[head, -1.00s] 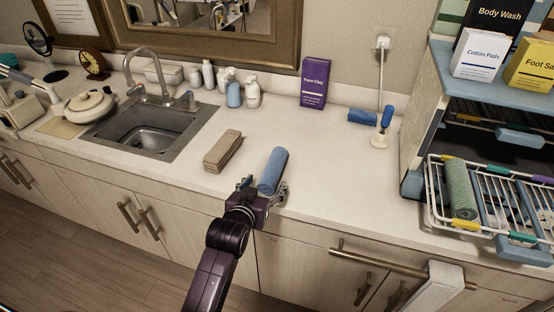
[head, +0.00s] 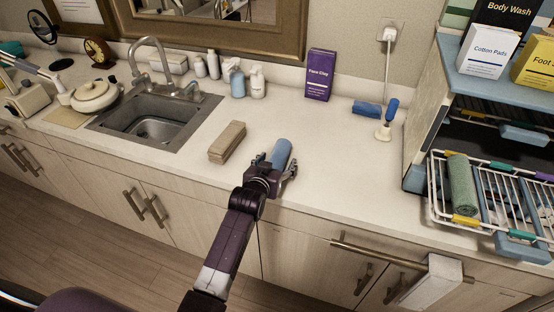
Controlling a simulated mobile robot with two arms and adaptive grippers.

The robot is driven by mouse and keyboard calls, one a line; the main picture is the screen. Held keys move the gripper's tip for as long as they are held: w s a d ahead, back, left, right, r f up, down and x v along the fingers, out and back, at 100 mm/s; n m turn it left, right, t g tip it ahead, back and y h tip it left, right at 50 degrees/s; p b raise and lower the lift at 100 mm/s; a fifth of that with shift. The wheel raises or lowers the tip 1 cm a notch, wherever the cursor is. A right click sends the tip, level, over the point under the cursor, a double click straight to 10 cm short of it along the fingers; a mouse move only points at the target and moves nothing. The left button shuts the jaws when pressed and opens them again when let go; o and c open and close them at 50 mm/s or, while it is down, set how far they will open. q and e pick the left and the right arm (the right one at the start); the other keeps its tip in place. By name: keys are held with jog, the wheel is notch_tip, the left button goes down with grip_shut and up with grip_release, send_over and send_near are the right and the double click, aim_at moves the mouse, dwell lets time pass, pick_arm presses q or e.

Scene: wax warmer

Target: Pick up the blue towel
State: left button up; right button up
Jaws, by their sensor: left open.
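The blue towel (head: 281,152) is a rolled cylinder lying on the white counter, right of the folded tan towel (head: 227,142). My left gripper (head: 277,165) is at the near end of the blue towel. Its jaws are open, one finger showing on the right side of the towel. The gripper body hides the near part of the towel, and I cannot tell whether the fingers touch it. My right gripper is not in view.
A sink (head: 157,123) is to the left. A shelf unit with a wire rack (head: 497,187) holding a green rolled towel (head: 462,186) is at the right. The counter between is clear.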

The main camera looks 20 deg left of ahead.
pick_arm(q)
jog(key=c, duration=1.3)
